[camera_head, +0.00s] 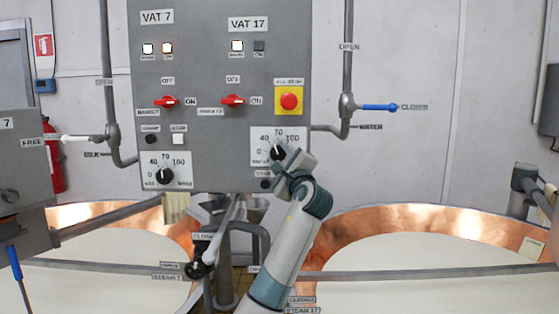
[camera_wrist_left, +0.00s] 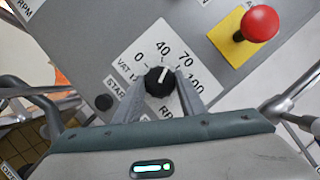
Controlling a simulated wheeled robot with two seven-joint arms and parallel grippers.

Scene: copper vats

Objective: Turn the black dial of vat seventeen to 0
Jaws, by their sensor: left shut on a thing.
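The black dial of vat seventeen (camera_head: 278,152) sits on a white scale plate (camera_head: 259,134) marked 0, 40, 70 and 100, at the lower right of the grey panel. My left gripper (camera_head: 281,156) reaches up to it from below and partly covers it. In the left wrist view the dial (camera_wrist_left: 157,81) is between the two fingertips of my left gripper (camera_wrist_left: 158,88), which is shut on it. Its white pointer stands between 40 and 70, seemingly nearer 40. My right gripper does not show.
The red stop button (camera_head: 289,101) on its yellow plate is above the dial. The red vat 17 switch (camera_head: 233,100) and the vat 7 dial (camera_head: 165,175) are to the left. A blue-handled valve (camera_head: 378,107) is at right. Copper vats (camera_head: 345,222) stand below.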

